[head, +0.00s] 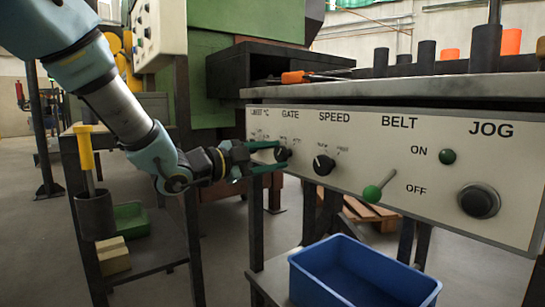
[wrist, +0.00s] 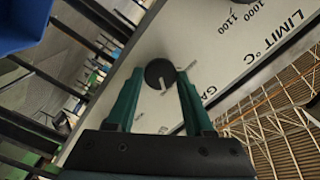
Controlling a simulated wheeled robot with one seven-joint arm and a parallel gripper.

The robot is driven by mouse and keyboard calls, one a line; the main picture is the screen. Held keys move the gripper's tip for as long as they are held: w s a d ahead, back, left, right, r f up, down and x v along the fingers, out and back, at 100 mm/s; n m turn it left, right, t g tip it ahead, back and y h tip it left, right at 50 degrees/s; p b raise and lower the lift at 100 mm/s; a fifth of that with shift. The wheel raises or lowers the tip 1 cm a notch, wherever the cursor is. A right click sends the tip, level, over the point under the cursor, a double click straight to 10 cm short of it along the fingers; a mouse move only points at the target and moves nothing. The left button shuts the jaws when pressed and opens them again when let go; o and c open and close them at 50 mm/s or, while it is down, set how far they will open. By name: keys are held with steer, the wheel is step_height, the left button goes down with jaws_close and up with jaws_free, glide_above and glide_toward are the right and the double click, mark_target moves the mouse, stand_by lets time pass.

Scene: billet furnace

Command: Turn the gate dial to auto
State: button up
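The gate dial (head: 284,154) is a round black knob on the pale control panel (head: 400,150), under the word GATE. In the wrist view the dial (wrist: 159,73) shows a white pointer line, slanting toward the lower part of the picture. My gripper (head: 280,157) is at the dial, its green fingers one on each side of it. In the wrist view the fingertips stand apart with the dial between them; whether they touch it I cannot tell. The small position labels around the dial are partly hidden and too small to read.
The speed dial (head: 323,165) is just right of the gate dial. A blue bin (head: 362,277) stands below the panel. A screwdriver (head: 297,77) lies above.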

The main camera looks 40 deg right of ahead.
steer(key=o, duration=0.4)
steer(key=a, duration=0.3)
steer(key=a+p, duration=0.1)
steer(key=a, duration=0.6)
steer(key=shift+w+a+p, duration=0.35)
steer(key=shift+a+p, duration=0.05)
steer(key=shift+w, duration=0.1)
